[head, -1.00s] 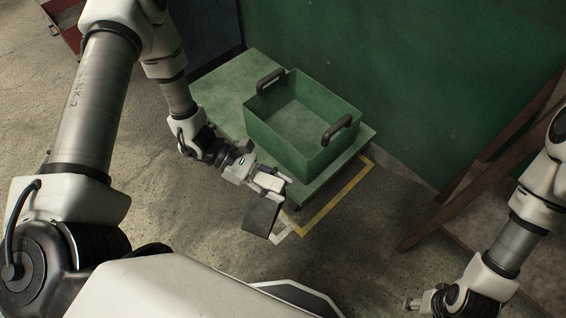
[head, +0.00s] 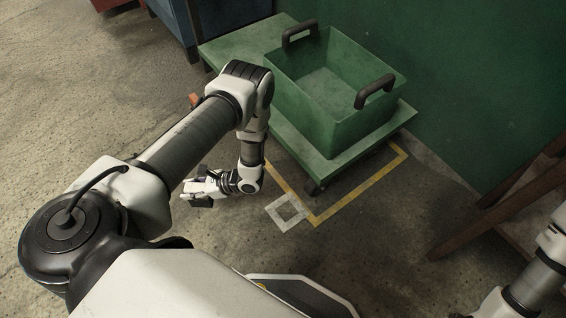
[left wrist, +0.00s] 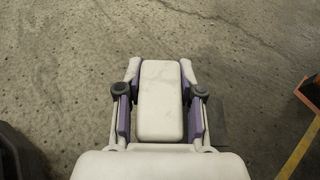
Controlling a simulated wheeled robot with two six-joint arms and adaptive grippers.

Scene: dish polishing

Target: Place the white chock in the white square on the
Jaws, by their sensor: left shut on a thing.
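My left gripper (head: 202,189) is low over the bare floor, to the left of the white square (head: 288,212). The left wrist view shows its purple-padded fingers (left wrist: 160,105) shut on the white chock (left wrist: 160,85), a pale rounded block between them. In the head view the chock is too small to tell from the white gripper parts. My right gripper is out of view.
A green wheeled cart (head: 345,160) bearing a green bin (head: 330,115) with dark handles stands behind the square, inside the yellow floor line (head: 360,190). A brown wooden frame (head: 505,205) stands at the right. An orange object (head: 195,100) lies beyond my left arm. The floor at left is clear.

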